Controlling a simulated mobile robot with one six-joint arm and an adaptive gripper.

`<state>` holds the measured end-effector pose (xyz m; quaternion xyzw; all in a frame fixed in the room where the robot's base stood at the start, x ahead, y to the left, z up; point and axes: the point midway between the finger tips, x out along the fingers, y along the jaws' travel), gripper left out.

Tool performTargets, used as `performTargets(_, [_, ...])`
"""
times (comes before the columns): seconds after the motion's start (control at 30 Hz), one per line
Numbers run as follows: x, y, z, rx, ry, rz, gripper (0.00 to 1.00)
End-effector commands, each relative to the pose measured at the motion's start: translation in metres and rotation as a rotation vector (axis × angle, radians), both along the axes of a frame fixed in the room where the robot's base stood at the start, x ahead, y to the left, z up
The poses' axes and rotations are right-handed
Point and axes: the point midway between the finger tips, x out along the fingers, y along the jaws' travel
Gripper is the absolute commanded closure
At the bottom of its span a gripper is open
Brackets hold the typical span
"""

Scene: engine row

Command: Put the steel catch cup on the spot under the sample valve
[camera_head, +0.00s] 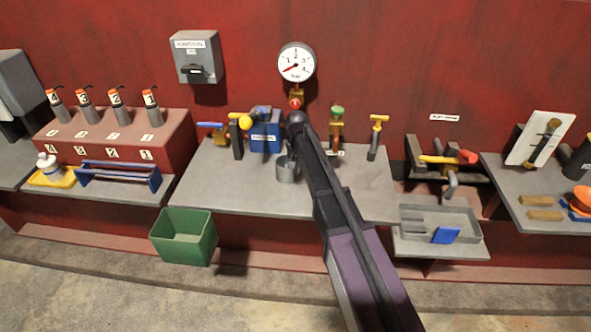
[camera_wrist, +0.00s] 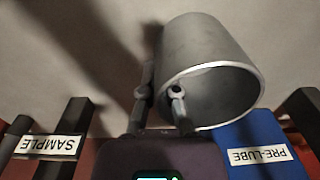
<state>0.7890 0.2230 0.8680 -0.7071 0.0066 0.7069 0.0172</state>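The steel catch cup (camera_head: 286,169) is a plain grey cylinder with its mouth up, over the middle counter in the head view. In the wrist view the cup (camera_wrist: 208,75) fills the upper middle, its open mouth toward the camera. My gripper (camera_wrist: 158,98) has its fingers close together at the cup's rim, one outside the wall and one at the mouth, and looks shut on the wall. I cannot tell whether the cup touches the counter. The SAMPLE label (camera_wrist: 48,145) shows upside down in the wrist view. A green-knobbed valve (camera_head: 337,125) stands right of my arm. The spot under it is hidden.
The blue PRE-LUBE box (camera_head: 265,132) and a yellow-knobbed post (camera_head: 239,132) stand behind the cup. A yellow-handled valve (camera_head: 378,135) is farther right. A green bin (camera_head: 183,238) stands before the counter. The counter's front left (camera_head: 220,190) is clear.

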Motion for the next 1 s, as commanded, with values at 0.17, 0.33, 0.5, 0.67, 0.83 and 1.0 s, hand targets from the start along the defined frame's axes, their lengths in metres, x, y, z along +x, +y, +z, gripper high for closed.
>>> performTargets(0.17, [-0.0001, 0.0002, -0.0023, 0.0, 0.0, 0.0, 1.0])
performTargets(0.33, [-0.0001, 0.0003, -0.0028, 0.0, 0.0, 0.0, 0.7])
performTargets(0.5, [-0.0001, 0.0004, -0.0028, 0.0, 0.0, 0.001, 0.57])
performTargets(0.67, [-0.0001, 0.0005, -0.0028, 0.0, 0.0, 0.001, 0.57])
performTargets(0.83, [-0.0002, 0.0005, -0.0016, 0.0, 0.0, 0.001, 0.57])
performTargets(1.0, [-0.0002, 0.0005, 0.0039, 0.0, 0.0, 0.001, 0.57])
